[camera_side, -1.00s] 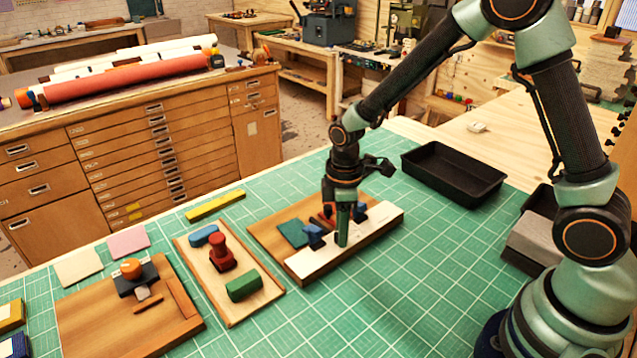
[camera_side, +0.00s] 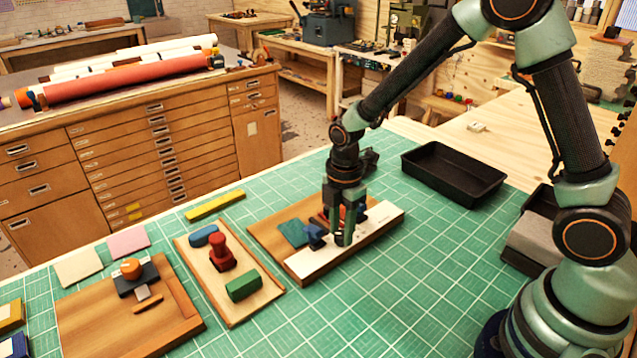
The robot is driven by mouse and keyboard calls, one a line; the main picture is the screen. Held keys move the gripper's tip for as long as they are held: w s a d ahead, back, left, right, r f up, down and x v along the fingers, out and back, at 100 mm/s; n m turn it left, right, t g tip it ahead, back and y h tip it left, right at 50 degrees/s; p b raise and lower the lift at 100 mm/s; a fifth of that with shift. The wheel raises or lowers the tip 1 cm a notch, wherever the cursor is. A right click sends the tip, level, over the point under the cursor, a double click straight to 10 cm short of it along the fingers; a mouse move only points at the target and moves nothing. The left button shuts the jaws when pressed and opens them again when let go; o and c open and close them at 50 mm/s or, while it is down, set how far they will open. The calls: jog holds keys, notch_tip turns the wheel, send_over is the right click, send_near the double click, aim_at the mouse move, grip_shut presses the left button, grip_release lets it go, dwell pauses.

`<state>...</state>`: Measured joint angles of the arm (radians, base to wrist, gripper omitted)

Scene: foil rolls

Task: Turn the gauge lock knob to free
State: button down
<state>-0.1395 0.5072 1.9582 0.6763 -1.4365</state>
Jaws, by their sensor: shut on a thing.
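The gauge is a brown wooden board (camera_side: 270,238) with a long white strip (camera_side: 308,267) along its front edge. Blue parts stand at the strip, one left of my gripper (camera_side: 342,236) and one to its right, partly covered. My gripper points down over the middle of the white strip. Its fingers are shut on the gauge lock knob, which they almost wholly hide. A red-orange piece shows just behind the fingers. The direction of the knob's mark cannot be read. A dark green pad (camera_side: 293,233) lies on the board left of the fingers.
Left of the gauge is a tray (camera_side: 223,290) with a red knob-topped piece (camera_side: 219,251) and blue and green blocks. Further left is a board with an orange knob (camera_side: 131,268). A black bin (camera_side: 454,173) stands behind right. The mat in front is clear.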

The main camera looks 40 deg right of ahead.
aim_at(341, 234)
dwell(0.4)
jog(key=c, duration=0.5)
grip_release()
notch_tip(341, 234, up, 12)
jog(key=shift+r, duration=0.1)
jog(key=s+d+r+m+t, duration=0.1)
jog(key=s+r+m+t, duration=0.1)
jog(key=m, duration=0.4)
jog(key=s+d+r+m+t, duration=0.1)
jog(key=s+d+r+m, duration=0.1)
jog(key=s+m, duration=0.3)
jog(key=s+d+r+m+t, duration=0.2)
jog(key=s+r+m, duration=0.1)
jog(key=m, duration=0.4)
jog(key=shift+s+d+r+t, duration=0.15)
jog(key=shift+r, duration=0.2)
jog(key=shift+s+d+r+t, duration=0.1)
jog(key=shift+r+t, duration=0.05)
jog(key=shift+r, duration=0.2)
